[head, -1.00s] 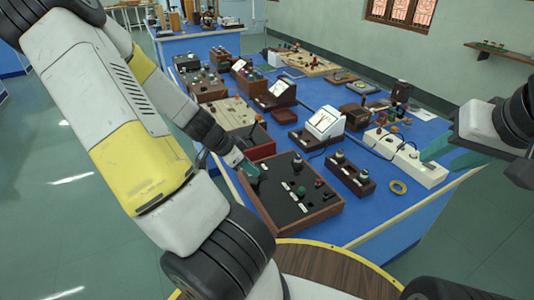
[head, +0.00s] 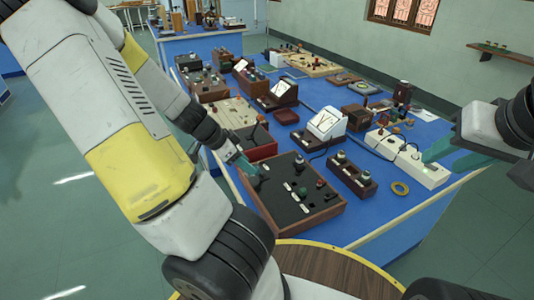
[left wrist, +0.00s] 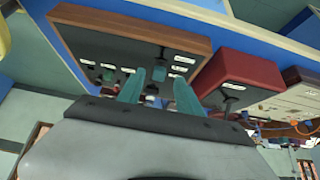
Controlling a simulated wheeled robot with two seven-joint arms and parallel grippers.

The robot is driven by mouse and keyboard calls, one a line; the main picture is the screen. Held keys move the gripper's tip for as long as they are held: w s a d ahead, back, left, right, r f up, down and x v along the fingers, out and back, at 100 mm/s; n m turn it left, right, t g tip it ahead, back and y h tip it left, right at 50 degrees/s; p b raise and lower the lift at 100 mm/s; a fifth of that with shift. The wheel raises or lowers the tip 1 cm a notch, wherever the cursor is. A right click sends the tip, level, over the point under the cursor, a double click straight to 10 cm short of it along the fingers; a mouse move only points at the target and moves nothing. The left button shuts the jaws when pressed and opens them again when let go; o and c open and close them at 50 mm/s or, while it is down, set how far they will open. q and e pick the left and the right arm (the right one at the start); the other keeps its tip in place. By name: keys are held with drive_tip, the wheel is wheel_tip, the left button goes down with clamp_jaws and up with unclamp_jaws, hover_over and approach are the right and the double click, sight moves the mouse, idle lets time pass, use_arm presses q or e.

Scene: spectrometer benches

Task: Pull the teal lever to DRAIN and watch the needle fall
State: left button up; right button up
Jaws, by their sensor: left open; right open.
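A black control panel in a wooden frame (head: 333,208) lies at the near end of the blue bench, with knobs, small levers and white labels. My left gripper (head: 246,166) is open over its left part. In the left wrist view its two teal fingers (left wrist: 159,92) point at the panel face (left wrist: 105,45). A small teal piece, perhaps the lever handle (left wrist: 152,89), shows between the fingers; I cannot tell whether they touch it. The lever labels are too small to read. A white meter (head: 325,123) stands behind the panel; its needle is unclear. My right gripper (head: 440,150) is open at the right.
A red box (head: 256,146) sits just behind the panel. A long white strip (head: 418,168) lies near my right gripper. Other instruments crowd the bench behind.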

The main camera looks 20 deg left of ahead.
use_arm(q)
drive_tip(key=shift+v, duration=2.05)
drive_tip(key=shift+d, duration=0.1)
drive_tip(key=s+d+r+n+y, duration=0.1)
drive_tip(key=s+d+r+n, duration=0.3)
drive_tip(key=d+r, duration=0.4)
drive_tip(key=s+d+r+n+t+y, duration=0.1)
drive_tip(key=s+d+r+n, duration=0.2)
drive_tip(key=d+r, duration=0.6)
wheel_tip(320, 180, up, 3)
drive_tip(key=s, duration=0.2)
drive_tip(key=shift+s+d+n, duration=0.2)
drive_tip(key=shift+s+n, duration=0.1)
drive_tip(key=shift+n, duration=0.1)
